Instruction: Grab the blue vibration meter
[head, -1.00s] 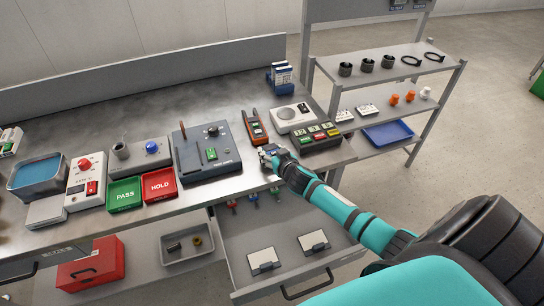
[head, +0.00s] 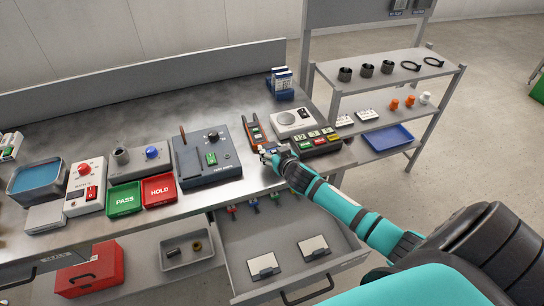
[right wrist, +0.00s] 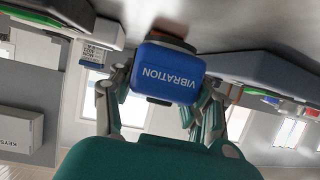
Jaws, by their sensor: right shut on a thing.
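The blue vibration meter (right wrist: 160,72) fills the middle of the right wrist view, its white VIBRATION label upside down there. My right gripper (right wrist: 162,88) has its fingers on both sides of the meter and is shut on it. In the head view my right gripper (head: 266,152) is low over the bench's front edge, just in front of an orange and dark clamp-like tool, and it hides the meter. I cannot tell whether the meter is clear of the bench. My left gripper is not in view.
The orange and dark tool (head: 254,132), a white speaker-like box (head: 293,121) and a button box (head: 316,140) stand close to my right gripper. A dark test unit (head: 207,155) is to the left. An open drawer (head: 285,232) juts out below.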

